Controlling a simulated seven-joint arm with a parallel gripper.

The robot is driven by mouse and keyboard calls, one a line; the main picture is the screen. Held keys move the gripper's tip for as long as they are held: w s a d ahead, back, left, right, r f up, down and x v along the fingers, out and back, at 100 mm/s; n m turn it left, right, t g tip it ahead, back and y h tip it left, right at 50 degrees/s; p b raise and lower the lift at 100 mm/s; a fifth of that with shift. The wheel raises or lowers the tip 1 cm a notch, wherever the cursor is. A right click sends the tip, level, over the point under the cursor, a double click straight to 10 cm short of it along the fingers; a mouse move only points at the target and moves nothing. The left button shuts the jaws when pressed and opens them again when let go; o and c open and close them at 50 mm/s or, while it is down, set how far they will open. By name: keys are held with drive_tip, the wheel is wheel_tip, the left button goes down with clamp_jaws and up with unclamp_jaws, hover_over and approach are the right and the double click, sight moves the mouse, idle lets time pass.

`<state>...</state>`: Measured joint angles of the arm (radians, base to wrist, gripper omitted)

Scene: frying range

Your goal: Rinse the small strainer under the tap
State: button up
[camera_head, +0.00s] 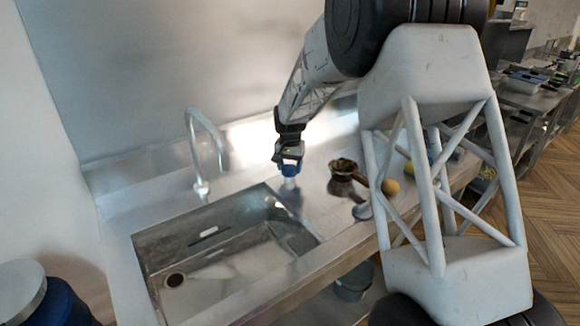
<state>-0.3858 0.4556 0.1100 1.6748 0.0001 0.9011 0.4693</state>
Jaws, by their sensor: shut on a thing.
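My gripper (289,160) is right of the sink, above the counter, pointing down. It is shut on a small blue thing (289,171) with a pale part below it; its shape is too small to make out. I cannot tell whether this is the strainer. A small grey thing (362,210) lies near the counter's front edge, partly hidden by my arm, and is also unclear. The curved metal tap (194,130) stands behind the sink (142,246), left of my gripper. No water is visible at the tap.
A dark brown pot (343,172) stands on the counter right of my gripper. An orange round thing (390,187) and a yellow thing (409,170) lie further right, behind my arm. A blue bin (60,305) stands at the lower left. The sink basin looks empty.

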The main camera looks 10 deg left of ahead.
sight(289, 167)
drive_tip(key=n, duration=0.4)
drive_tip(key=shift+a, duration=0.15)
drive_tip(key=shift+a+n, duration=0.1)
drive_tip(key=shift+n, duration=1.7)
drive_tip(key=o, duration=0.9)
drive_tip(key=shift+r, duration=0.15)
drive_tip(key=shift+r, duration=3.8)
